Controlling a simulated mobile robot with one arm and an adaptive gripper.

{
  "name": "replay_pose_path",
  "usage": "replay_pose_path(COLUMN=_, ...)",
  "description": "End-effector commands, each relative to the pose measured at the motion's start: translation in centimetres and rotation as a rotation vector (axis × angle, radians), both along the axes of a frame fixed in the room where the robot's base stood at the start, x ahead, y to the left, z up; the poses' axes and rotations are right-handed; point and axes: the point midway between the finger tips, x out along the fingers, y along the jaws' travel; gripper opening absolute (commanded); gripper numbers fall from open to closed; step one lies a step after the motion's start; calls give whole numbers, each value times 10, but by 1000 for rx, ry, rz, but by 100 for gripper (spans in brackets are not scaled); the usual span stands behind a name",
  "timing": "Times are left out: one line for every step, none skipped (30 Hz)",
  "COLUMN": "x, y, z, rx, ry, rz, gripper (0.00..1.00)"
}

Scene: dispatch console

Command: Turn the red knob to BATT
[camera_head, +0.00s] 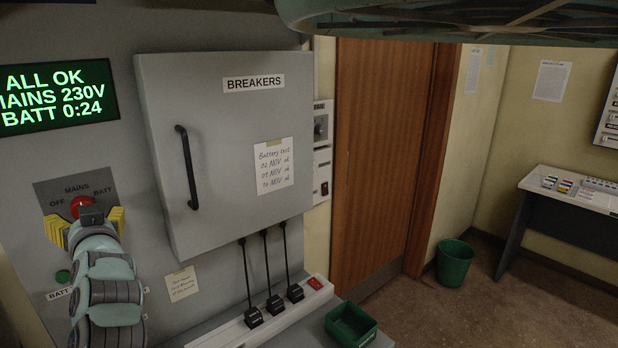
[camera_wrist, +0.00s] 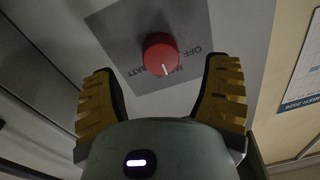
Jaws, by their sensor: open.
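The red knob (camera_head: 82,205) is on a grey plate (camera_head: 48,192) marked OFF, MAINS and BATT, at the left of the console in the head view. MAINS is at the top, OFF at left, BATT at right. In the wrist view the knob (camera_wrist: 160,54) carries a white line that points down the picture, toward the partly hidden MAINS lettering. My gripper (camera_head: 87,223) is open, its yellow fingers spread to either side of the knob. In the wrist view my gripper (camera_wrist: 163,72) shows clear gaps between both fingers and the knob.
A green display (camera_head: 58,96) reads ALL OK, MAINS 230V, BATT 0:24. The grey BREAKERS cabinet (camera_head: 225,110) with a black handle (camera_head: 187,167) juts out right of the plate. A green button (camera_head: 62,276) is below. A green tray (camera_head: 351,325) and green bin (camera_head: 455,263) are further right.

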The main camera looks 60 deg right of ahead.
Motion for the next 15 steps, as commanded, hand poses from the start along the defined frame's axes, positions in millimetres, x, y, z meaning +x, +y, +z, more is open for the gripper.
replay_pose_path(x=7, y=0, z=3, rx=1, ry=3, rz=5, gripper=76)
replay_pose_path(x=10, y=-1, z=2, rx=1, ry=4, rz=5, gripper=76)
replay_pose_path(x=14, y=-2, z=3, rx=1, ry=3, rz=5, gripper=76)
replay_pose_path(x=17, y=-2, z=3, rx=0, ry=1, rz=3, gripper=76)
replay_pose_path(x=19, y=-3, z=3, rx=-1, ry=1, rz=2, gripper=76)
replay_pose_path(x=23, y=-4, z=2, rx=0, ry=3, rz=4, gripper=76)
replay_pose_path(x=26, y=-4, z=1, rx=2, ry=4, rz=5, gripper=76)
replay_pose_path(x=28, y=-4, z=1, rx=2, ry=4, rz=6, gripper=76)
replay_pose_path(x=31, y=-5, z=1, rx=2, ry=3, rz=6, gripper=76)
replay_pose_path(x=33, y=-6, z=2, rx=0, ry=1, rz=4, gripper=76)
replay_pose_path(x=34, y=-6, z=2, rx=-1, ry=0, rz=4, gripper=76)
replay_pose_path(x=36, y=-7, z=2, rx=-1, ry=0, rz=3, gripper=76)
replay_pose_path(x=38, y=-8, z=2, rx=-1, ry=0, rz=2, gripper=76)
replay_pose_path(x=39, y=-8, z=1, rx=-1, ry=0, rz=2, gripper=76)
replay_pose_path(x=40, y=-8, z=1, rx=0, ry=1, rz=2, gripper=76)
